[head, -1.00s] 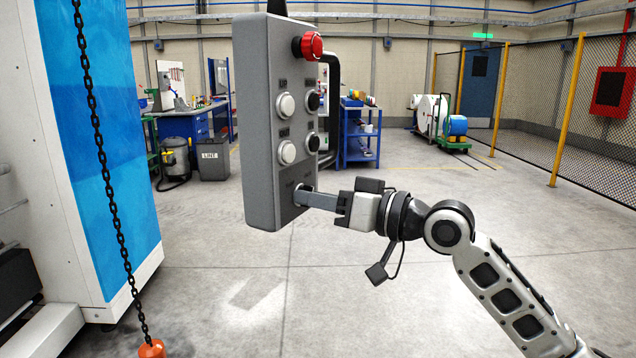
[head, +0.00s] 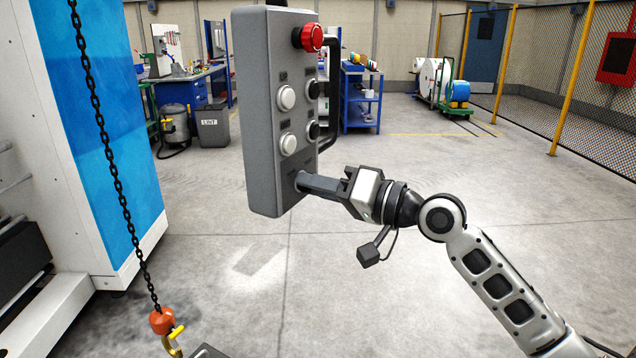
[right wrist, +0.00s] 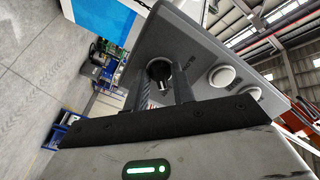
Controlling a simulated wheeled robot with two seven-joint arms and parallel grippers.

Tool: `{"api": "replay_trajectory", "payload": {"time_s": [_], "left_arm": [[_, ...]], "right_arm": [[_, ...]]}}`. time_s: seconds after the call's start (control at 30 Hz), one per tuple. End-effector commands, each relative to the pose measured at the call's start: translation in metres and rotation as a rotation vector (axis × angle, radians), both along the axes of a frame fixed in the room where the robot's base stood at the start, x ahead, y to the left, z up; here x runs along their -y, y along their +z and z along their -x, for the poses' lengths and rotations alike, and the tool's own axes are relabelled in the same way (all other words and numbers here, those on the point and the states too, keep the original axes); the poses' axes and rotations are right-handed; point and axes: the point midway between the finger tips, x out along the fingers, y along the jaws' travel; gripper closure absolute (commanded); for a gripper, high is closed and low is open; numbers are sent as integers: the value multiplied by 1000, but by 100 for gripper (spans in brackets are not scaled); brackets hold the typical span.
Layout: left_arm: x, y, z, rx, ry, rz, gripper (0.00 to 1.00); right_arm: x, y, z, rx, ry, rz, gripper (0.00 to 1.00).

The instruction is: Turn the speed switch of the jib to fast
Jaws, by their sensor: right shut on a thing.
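The grey control pendant (head: 262,120) of the jib hangs upright in the middle of the head view, with a red button (head: 311,37) at its top and white and black buttons below. My right gripper (head: 302,184) reaches the lower part of its front from the right. In the right wrist view the pendant (right wrist: 195,52) shows at a tilt, and the two fingers are shut around a dark round speed switch knob (right wrist: 160,70). The knob is hidden behind the fingers in the head view, and I cannot read its setting. My left gripper is not in view.
A black chain (head: 108,165) hangs at the left with an orange block (head: 161,321) and a yellow-latched hook (head: 174,343). A blue and white cabinet (head: 100,120) stands behind it. The floor around the pendant is clear. A bin (head: 212,127) and blue shelf (head: 360,100) stand further back.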

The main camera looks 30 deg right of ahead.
Motion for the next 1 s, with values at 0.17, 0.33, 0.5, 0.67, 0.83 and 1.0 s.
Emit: {"api": "replay_trajectory", "payload": {"time_s": [0.17, 0.33, 0.5, 0.67, 0.83, 1.0], "left_arm": [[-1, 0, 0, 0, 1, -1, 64], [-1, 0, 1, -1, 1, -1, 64], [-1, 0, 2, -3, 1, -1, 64], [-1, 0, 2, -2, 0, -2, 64], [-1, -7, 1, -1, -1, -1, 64], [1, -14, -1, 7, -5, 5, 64]], "right_arm": [[0, -1, 0, -2, 1, -3, 98], [0, 0, 0, -2, 1, -2, 55], [0, 0, 0, -1, 0, -2, 53], [1, -1, 1, 0, 0, -1, 53], [9, -4, 17, -2, -1, -1, 53], [24, -6, 46, -4, -1, 1, 53]]}}
